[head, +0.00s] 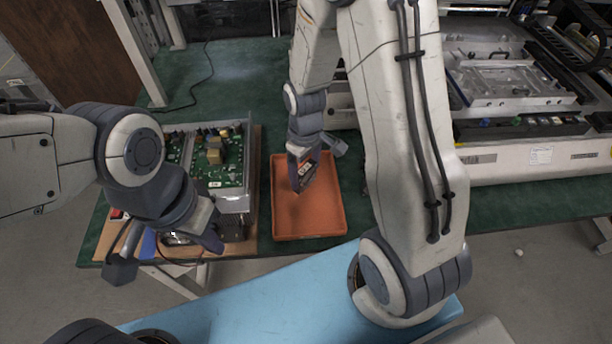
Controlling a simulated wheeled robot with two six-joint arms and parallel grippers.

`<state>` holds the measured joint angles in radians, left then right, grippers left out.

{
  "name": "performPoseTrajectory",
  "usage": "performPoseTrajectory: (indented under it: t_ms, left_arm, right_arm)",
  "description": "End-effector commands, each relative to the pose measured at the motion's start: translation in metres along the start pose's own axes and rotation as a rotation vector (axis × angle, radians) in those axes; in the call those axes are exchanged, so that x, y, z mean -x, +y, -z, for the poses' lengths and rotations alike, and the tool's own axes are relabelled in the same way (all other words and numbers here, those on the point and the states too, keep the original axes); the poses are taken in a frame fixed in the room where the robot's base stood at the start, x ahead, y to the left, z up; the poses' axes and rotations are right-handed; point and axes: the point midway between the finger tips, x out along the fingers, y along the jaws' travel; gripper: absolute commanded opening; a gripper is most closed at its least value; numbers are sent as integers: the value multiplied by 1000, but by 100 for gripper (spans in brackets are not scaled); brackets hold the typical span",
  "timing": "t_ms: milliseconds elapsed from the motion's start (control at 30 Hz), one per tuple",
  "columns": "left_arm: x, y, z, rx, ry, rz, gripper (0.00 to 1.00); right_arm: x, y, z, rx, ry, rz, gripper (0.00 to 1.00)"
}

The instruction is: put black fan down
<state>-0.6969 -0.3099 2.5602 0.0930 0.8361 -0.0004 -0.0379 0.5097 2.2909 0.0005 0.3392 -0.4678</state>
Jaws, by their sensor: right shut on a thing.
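The black fan (307,174) is held over the orange tray (309,222), in its upper middle part. My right gripper (303,168) is shut on the fan, which hangs tilted and partly hidden by the fingers. I cannot tell whether the fan touches the tray floor. My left gripper (168,252) is at the front left edge of the table, with its fingers spread apart. Dark parts and cables lie around it.
A metal case with a green circuit board (212,158) stands left of the tray on a brown board. A large machine with a metal plate (510,82) is at the right.

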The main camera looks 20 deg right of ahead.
Motion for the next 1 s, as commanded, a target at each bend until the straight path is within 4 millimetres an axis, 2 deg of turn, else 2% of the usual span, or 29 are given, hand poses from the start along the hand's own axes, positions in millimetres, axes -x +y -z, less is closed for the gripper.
performPoseTrajectory:
  t_ms: [200, 267, 667, 700, 733, 1000]
  left_arm:
    - [1, 0, 0, 0, 0, 0, 0]
    - [1, 0, 0, 0, 0, 0, 0]
    - [-2, 0, 0, 0, 0, 0, 0]
    - [-2, 0, 0, 0, 0, 0, 0]
    - [-1, 0, 0, 0, 0, 0, 0]
    - [1, 0, 0, 0, 0, 0, 0]
  right_arm:
    - [-31, -1, -2, 0, -6, 3, 42]
    - [-36, 0, -1, 0, -4, 2, 42]
    - [-42, 0, -1, 0, -1, 1, 42]
    - [-42, 0, -1, 0, -1, 0, 91]
    - [-41, 0, -1, 0, -1, 0, 100]
    - [-39, 0, -1, 0, -1, 0, 100]
